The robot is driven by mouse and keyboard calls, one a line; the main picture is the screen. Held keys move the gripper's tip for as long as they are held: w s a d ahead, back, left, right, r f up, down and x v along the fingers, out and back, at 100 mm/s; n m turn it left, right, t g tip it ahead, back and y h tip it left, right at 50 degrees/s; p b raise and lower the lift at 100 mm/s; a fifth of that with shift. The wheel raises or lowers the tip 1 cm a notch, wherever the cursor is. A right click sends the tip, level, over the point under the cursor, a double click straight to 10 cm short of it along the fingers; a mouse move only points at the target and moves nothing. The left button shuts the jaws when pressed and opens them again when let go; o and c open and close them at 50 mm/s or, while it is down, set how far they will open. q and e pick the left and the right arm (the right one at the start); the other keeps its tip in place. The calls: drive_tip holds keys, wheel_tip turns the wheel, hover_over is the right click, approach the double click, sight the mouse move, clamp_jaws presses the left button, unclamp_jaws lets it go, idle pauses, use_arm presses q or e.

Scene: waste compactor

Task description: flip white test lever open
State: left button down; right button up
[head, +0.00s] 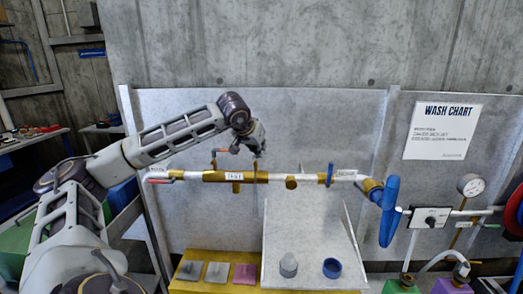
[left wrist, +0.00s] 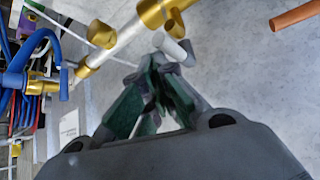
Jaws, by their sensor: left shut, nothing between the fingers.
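The pipe (head: 205,176) runs level across the grey panel, with a brass section carrying a TEST label (head: 233,177). My left gripper (head: 257,156) is just above this pipe, right of the label, pointing down. In the left wrist view, the gripper's green-padded fingers (left wrist: 158,66) come together at the tips, shut and empty. A short white cylinder (left wrist: 170,47), apparently the white test lever, lies right at the fingertips, beside a brass fitting (left wrist: 160,10). I cannot tell whether the fingers touch it. In the head view the lever is not clearly seen. My right gripper is not in view.
A blue lever (head: 330,174) stands on the pipe to the right, before a large blue handle (head: 389,211). An orange-tipped handle (head: 213,154) sits left of my gripper. A tilted grey board (head: 310,240) with a grey cup and blue ring is below.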

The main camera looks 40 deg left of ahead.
use_arm(q)
drive_tip(key=shift+s+a+f, duration=0.1)
drive_tip(key=v, duration=1.2)
idle(0.4)
idle(0.4)
